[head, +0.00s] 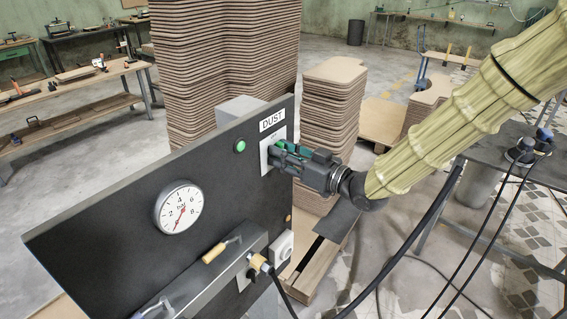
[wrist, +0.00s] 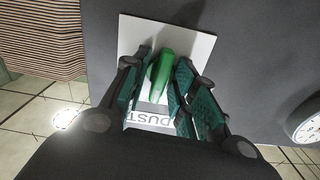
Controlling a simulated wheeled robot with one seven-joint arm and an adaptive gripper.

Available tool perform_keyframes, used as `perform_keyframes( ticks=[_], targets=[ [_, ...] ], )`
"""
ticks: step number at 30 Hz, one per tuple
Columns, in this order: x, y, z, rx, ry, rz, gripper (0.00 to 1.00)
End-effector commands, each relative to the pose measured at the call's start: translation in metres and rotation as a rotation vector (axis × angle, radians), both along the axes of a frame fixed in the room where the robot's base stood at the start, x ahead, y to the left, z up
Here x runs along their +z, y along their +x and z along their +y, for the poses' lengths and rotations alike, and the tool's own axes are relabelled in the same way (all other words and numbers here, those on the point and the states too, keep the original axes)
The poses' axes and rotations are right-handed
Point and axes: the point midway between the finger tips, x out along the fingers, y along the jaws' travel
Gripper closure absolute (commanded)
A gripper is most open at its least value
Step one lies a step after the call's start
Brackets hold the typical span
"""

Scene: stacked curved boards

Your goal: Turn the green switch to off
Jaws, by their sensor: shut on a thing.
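The green switch (wrist: 163,75) is a green lever on a pale square plate (wrist: 199,45), fixed to a dark upright panel (head: 110,215) under a white "DUST" label (head: 272,120). In the wrist view the lever lies between my gripper's green-padded fingers (wrist: 158,88), which are closed around it. In the head view my gripper (head: 279,152) reaches the plate from the right and hides most of the lever. The lever looks slightly tilted in the wrist view. Its off marking is not readable.
Workbenches (head: 75,75) stand at the left. Black cables hang at the right.

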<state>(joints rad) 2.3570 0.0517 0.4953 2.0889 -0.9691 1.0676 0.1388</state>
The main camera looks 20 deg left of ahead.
Motion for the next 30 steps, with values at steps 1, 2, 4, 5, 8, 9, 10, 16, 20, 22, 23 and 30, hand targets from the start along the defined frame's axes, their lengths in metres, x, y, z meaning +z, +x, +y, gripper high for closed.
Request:
perform_keyframes(
  ticks=[1,2,4,5,8,9,10,16,20,22,23,30],
  targets=[
    [-0.0018,0.0004,0.0,0.0,-0.007,-0.022,0.96],
    [-0.0016,0.0004,0.0,0.0,-0.011,-0.034,0.96],
    [-0.0013,0.0004,0.0,-0.001,-0.019,-0.056,0.96],
    [-0.0011,0.0003,0.0,-0.001,-0.022,-0.064,0.96],
    [-0.0002,0.0004,0.0,-0.001,-0.03,-0.085,0.97],
    [0.0002,0.0004,0.0,-0.001,-0.032,-0.09,0.96],
    [0.0005,0.0004,-0.0001,-0.001,-0.033,-0.092,0.97],
    [0.0016,0.0006,0.0,-0.001,-0.034,-0.099,0.97],
    [0.0017,0.0007,0.0001,-0.001,-0.034,-0.099,0.97],
    [0.0018,0.0008,0.0,-0.001,-0.034,-0.099,0.97],
    [0.0018,0.0008,0.0,-0.001,-0.033,-0.1,0.67],
    [0.001,0.0004,0.0,-0.001,-0.035,-0.098,0.66]
  ],
)
